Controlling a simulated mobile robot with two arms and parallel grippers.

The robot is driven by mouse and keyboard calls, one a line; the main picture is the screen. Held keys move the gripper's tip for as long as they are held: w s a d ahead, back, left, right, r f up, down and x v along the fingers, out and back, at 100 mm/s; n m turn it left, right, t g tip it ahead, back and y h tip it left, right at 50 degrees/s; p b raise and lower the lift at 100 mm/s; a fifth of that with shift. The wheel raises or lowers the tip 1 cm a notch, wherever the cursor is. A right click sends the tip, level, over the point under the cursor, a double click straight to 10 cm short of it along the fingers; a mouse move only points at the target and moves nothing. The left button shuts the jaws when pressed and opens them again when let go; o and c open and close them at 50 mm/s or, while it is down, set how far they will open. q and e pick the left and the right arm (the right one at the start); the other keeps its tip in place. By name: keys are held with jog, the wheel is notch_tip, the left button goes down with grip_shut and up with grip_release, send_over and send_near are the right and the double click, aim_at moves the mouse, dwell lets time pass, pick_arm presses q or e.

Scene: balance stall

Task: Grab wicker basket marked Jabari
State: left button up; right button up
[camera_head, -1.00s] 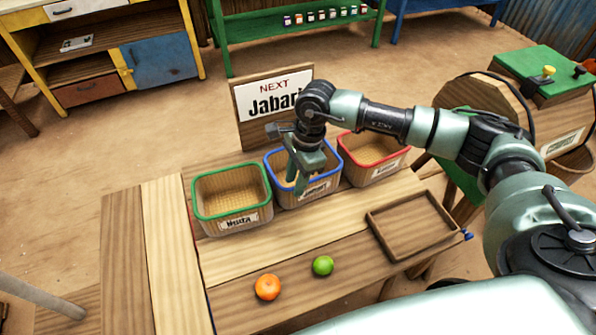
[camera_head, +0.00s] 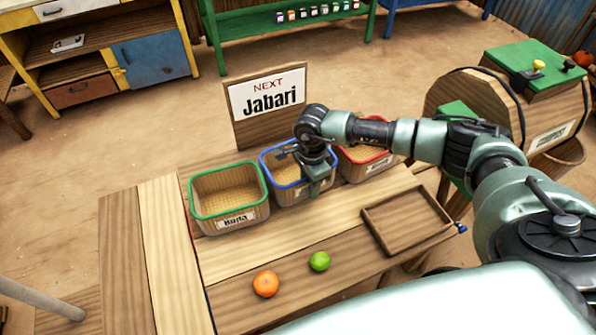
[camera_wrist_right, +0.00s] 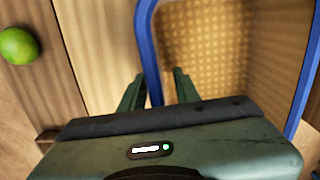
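The blue-rimmed wicker basket (camera_head: 270,158) is the middle one of three in a row on the wooden table. Its front label is partly hidden by my right gripper (camera_head: 316,192) and I cannot read it now. My right gripper points down at the basket's near rim. In the right wrist view, the open fingers (camera_wrist_right: 157,88) stand on either side of the blue rim (camera_wrist_right: 147,45), one outside and one over the woven inside. I see no firm grip on the rim. A sign (camera_head: 268,98) behind the baskets reads "NEXT Jabari". My left gripper is not in view.
A green-rimmed basket (camera_head: 232,215) stands left and a red-rimmed basket (camera_head: 365,169) right of the blue one. An orange (camera_head: 265,284), a green lime (camera_head: 319,262) and an empty wooden tray (camera_head: 424,236) are in front. The table's left part is clear.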

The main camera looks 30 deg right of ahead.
jog(key=shift+c, duration=0.3)
grip_shut()
dwell(1.1)
